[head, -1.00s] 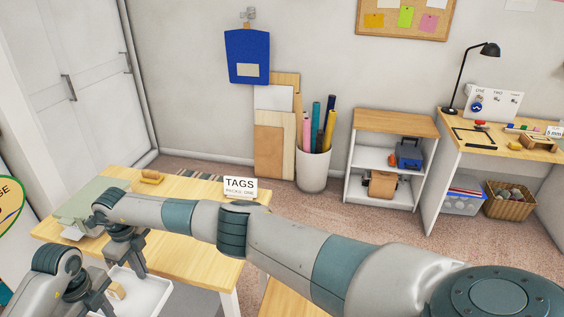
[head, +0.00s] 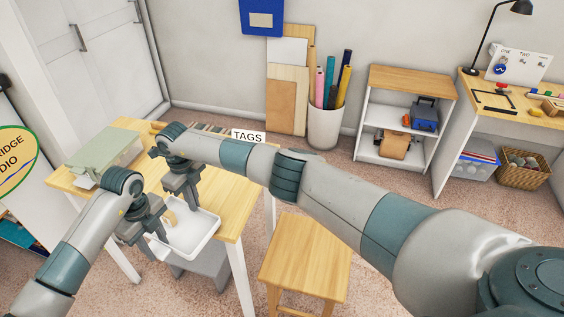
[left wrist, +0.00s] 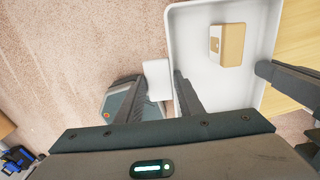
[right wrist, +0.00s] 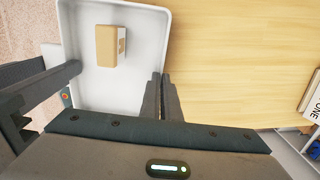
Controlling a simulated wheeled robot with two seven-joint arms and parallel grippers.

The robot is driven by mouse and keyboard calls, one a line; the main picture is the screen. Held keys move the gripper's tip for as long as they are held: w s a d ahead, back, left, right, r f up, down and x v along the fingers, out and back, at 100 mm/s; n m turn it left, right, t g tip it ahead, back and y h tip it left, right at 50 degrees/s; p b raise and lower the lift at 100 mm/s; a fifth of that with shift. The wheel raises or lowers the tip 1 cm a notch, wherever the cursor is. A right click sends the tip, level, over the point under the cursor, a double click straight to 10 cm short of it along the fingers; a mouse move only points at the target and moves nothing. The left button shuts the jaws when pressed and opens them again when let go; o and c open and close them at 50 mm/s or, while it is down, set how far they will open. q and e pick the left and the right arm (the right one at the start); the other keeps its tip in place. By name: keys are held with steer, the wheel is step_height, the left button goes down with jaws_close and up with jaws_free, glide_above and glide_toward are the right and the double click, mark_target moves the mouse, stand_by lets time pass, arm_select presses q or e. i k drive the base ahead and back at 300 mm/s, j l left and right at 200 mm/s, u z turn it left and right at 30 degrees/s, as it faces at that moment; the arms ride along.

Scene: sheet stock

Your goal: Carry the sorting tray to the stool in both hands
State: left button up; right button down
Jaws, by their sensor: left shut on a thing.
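The white sorting tray (head: 200,240) is held level at the near edge of the wooden table, with a small tan block (head: 170,217) lying in it. The block also shows in the left wrist view (left wrist: 230,45) and the right wrist view (right wrist: 107,46). My left gripper (head: 150,235) is shut on the tray's left side. My right gripper (head: 188,200) has its fingers close together on the tray's far-side wall, and the rim runs between them in the right wrist view (right wrist: 162,95). The wooden stool (head: 305,255) stands right of the tray, its top bare.
The table (head: 225,190) holds a grey-green box (head: 105,155) and a TAGS card (head: 248,136). A grey bin (head: 210,262) is beneath it. Carpet separates table and stool. A roll bin (head: 325,128) and a low shelf (head: 405,80) stand behind.

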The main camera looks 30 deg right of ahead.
mark_target(309, 251)
steer(key=l+z, duration=0.1)
steer(key=z, duration=0.25)
steer(key=l+z, duration=0.1)
steer(key=z, duration=0.25)
steer(key=l+z, duration=0.1)
steer(key=z, duration=0.25)
